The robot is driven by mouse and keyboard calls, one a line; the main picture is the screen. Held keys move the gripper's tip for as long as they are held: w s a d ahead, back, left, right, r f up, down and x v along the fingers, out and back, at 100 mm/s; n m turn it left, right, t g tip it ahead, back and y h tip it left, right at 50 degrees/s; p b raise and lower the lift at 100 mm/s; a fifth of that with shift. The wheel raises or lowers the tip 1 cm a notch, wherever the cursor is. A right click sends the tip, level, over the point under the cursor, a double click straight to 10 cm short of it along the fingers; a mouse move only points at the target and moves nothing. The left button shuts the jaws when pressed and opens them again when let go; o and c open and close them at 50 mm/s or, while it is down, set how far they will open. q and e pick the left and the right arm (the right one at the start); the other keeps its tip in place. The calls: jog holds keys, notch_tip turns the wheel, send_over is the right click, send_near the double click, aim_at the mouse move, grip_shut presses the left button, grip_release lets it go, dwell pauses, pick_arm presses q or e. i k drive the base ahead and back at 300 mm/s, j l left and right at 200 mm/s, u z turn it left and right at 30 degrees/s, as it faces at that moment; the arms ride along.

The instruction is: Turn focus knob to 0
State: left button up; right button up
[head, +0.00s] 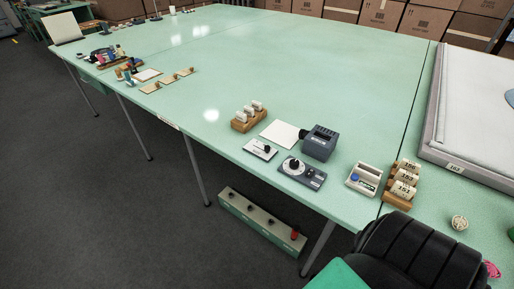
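A dark grey control box (314,179) lies near the front edge of the green table, with a round pale-rimmed dial (294,167) on its left part. The dial looks like the focus knob, but its label and numbers are too small to read. I cannot tell where its pointer stands. Small controls sit on the box's right part. A white plate with a black control (261,149) lies just left of it, and a blue-grey device (319,142) stands behind it. Neither of my grippers is in view.
A wooden holder with numbered rolls (403,186) and a white box with a blue button (364,179) stand to the right. A black padded object (420,252) fills the lower right front. A long box with knobs (262,221) sits below the table edge. The table's middle is clear.

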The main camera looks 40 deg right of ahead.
aim_at(294, 163)
jog(key=z, duration=1.25)
